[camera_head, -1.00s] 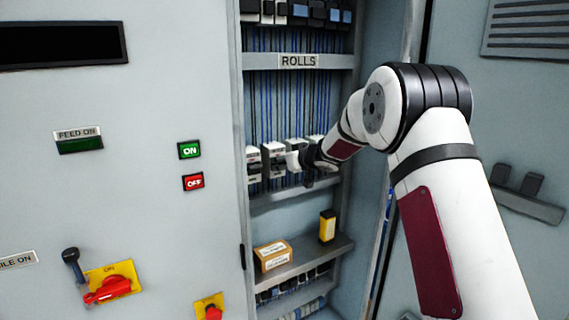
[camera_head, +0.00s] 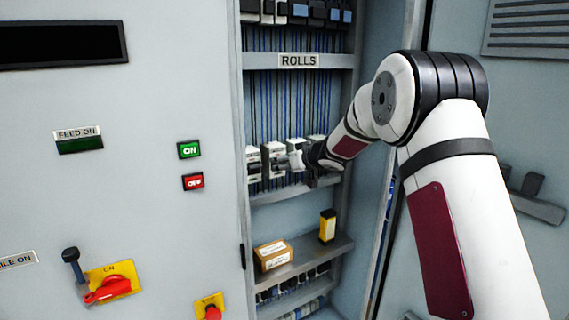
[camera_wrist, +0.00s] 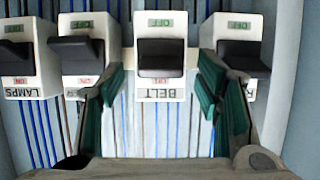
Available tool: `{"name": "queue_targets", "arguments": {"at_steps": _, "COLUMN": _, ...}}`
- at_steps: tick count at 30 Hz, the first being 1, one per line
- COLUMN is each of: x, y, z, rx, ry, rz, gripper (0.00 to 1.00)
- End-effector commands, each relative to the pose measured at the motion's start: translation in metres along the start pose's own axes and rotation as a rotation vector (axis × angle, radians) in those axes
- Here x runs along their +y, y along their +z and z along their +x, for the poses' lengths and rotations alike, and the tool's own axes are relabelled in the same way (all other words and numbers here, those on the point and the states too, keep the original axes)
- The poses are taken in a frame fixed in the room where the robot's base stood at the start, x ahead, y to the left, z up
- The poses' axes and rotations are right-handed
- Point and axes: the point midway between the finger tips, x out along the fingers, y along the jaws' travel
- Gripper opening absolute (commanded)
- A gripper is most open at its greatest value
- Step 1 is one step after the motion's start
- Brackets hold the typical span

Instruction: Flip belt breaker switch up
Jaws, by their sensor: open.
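The belt breaker (camera_wrist: 160,83) is a white box labelled BELT in the middle of the wrist view. Its black switch (camera_wrist: 160,55) sits between a green OFF mark above and a red ON mark below, which is partly covered by the switch's lower edge. My gripper (camera_wrist: 160,78) is open, with one green-padded finger on each side of the belt breaker's lower part. Nothing is between the fingers but the breaker region; I cannot tell whether they touch it. In the head view my gripper (camera_head: 308,162) is at the breaker row, its fingers partly hidden.
The lamps breaker (camera_wrist: 27,58) and another breaker (camera_wrist: 85,55) stand to the left, one more (camera_wrist: 240,50) close to the right finger. In the head view, a shelf (camera_head: 337,244) below holds a small carton (camera_head: 273,256) and a yellow-black box (camera_head: 327,227).

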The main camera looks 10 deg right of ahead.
Motion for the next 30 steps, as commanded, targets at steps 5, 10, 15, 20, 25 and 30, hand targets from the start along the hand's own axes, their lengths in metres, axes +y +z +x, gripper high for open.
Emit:
{"name": "queue_targets", "arguments": {"at_steps": 5, "x": 0.001, "y": -0.001, "z": -0.039, "rx": 0.002, "ry": 0.002, "rz": 0.002, "gripper": 0.58}}
{"name": "queue_targets", "arguments": {"at_steps": 10, "x": 0.0, "y": -0.001, "z": -0.071, "rx": 0.002, "ry": 0.001, "rz": 0.002, "gripper": 0.58}}
{"name": "queue_targets", "arguments": {"at_steps": 15, "x": 0.0, "y": -0.001, "z": -0.092, "rx": 0.002, "ry": 0.001, "rz": 0.001, "gripper": 0.58}}
{"name": "queue_targets", "arguments": {"at_steps": 20, "x": 0.0, "y": 0.0, "z": -0.1, "rx": 0.002, "ry": 0.0, "rz": 0.002, "gripper": 0.58}}
{"name": "queue_targets", "arguments": {"at_steps": 25, "x": 0.0, "y": 0.0, "z": -0.101, "rx": 0.001, "ry": -0.001, "rz": 0.002, "gripper": 0.58}}
{"name": "queue_targets", "arguments": {"at_steps": 30, "x": 0.0, "y": 0.0, "z": -0.101, "rx": 0.001, "ry": 0.0, "rz": 0.001, "gripper": 0.58}}
